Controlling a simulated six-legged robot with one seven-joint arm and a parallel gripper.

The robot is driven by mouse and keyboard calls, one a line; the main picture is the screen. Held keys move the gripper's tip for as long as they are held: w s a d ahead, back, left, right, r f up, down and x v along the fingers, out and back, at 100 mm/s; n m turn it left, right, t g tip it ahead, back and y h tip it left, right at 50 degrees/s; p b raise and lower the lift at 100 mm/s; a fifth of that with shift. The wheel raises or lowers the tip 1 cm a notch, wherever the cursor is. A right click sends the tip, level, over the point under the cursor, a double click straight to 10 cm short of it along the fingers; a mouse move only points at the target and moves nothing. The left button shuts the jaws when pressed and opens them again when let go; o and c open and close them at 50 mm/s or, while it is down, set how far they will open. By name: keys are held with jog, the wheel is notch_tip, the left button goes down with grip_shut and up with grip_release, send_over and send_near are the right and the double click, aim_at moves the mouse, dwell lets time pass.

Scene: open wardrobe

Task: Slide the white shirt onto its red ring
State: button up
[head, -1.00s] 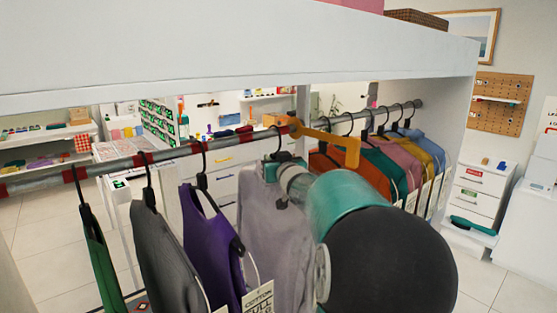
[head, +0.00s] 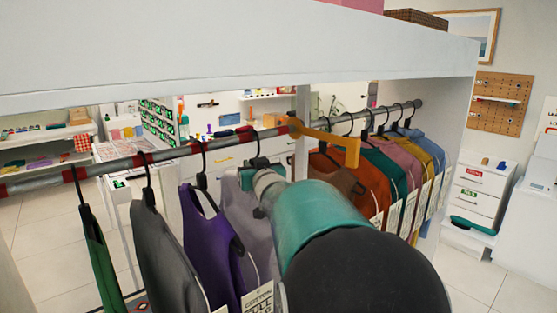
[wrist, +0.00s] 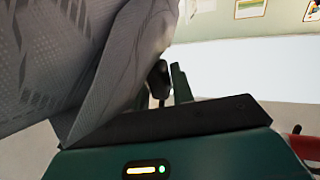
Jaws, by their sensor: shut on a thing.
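The white shirt (head: 250,210), pale grey-lavender here, hangs from a black hanger (head: 257,148) on the rod, right of the purple garment. My gripper (head: 259,164) is shut on this hanger just below its hook. In the wrist view, the gripper (wrist: 165,84) is seen close up, with the patterned grey cloth (wrist: 75,60) beside it on the left. A red patch (head: 246,134) shows at the rod just left of the hook; I cannot tell whether the hook sits on it. My arm hides the shirt's lower right part.
Left on the rod hang purple (head: 210,225), dark grey (head: 165,250) and green (head: 100,260) garments at other red rings. An orange divider (head: 330,140) stands right of the white shirt's hook; several coloured shirts hang beyond it. A white shelf (head: 230,60) runs above.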

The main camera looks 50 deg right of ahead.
jog(key=shift+w+a, duration=0.2)
jog(key=shift+a, duration=1.1)
jog(key=o, duration=0.9)
jog(key=shift+s+a, duration=0.1)
jog(key=shift+s, duration=0.05)
